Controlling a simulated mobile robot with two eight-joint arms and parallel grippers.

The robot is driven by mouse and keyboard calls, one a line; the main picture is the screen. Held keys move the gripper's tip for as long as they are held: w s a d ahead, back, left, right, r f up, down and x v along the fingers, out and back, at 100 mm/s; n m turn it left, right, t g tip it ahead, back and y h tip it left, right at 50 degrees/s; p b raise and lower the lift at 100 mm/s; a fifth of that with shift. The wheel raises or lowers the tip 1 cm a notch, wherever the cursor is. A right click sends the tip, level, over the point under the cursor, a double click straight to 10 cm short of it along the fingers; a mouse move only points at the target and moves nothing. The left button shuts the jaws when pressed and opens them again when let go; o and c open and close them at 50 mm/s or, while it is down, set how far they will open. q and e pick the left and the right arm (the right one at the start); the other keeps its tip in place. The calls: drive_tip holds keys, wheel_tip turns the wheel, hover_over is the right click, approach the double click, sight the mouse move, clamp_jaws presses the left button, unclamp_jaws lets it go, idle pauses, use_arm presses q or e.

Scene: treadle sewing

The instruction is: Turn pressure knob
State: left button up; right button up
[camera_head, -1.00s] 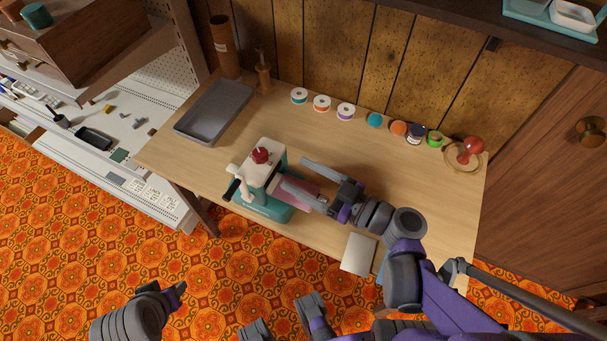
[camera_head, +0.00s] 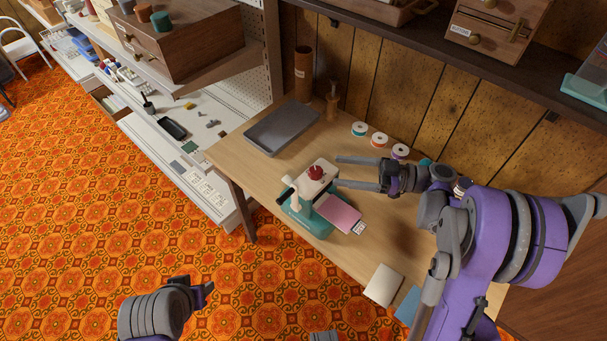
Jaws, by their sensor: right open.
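The small sewing machine (camera_head: 302,207) stands on the wooden table, with a teal base and a cream head. A red knob (camera_head: 315,172) sits on top of the head; I take it to be the pressure knob. A pink piece of cloth (camera_head: 340,213) lies at the machine's right side. My right gripper (camera_head: 339,172) is open, with its two fingers pointing left. Its fingertips are close to the right of the red knob in the picture; I cannot tell whether they touch the head.
A grey tray (camera_head: 283,128) lies at the back left of the table (camera_head: 257,165). Thread spools (camera_head: 379,140) line the back. A pale booklet (camera_head: 383,285) lies near the front edge. A shelf (camera_head: 470,45) overhangs the back right.

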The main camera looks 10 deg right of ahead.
sight(303, 177)
drive_tip(key=shift+n+g+y, duration=0.3)
drive_tip(key=shift+n+g, duration=0.3)
drive_tip(key=shift+g, duration=0.3)
drive_tip(key=x, duration=0.3)
drive_tip(key=p+x, duration=0.1)
drive_tip(key=x, duration=0.3)
drive_tip(key=f+x, duration=0.1)
drive_tip(key=x, duration=0.2)
drive_tip(key=shift+w+a, duration=0.1)
drive_tip(key=shift+w, duration=0.25)
clamp_jaws()
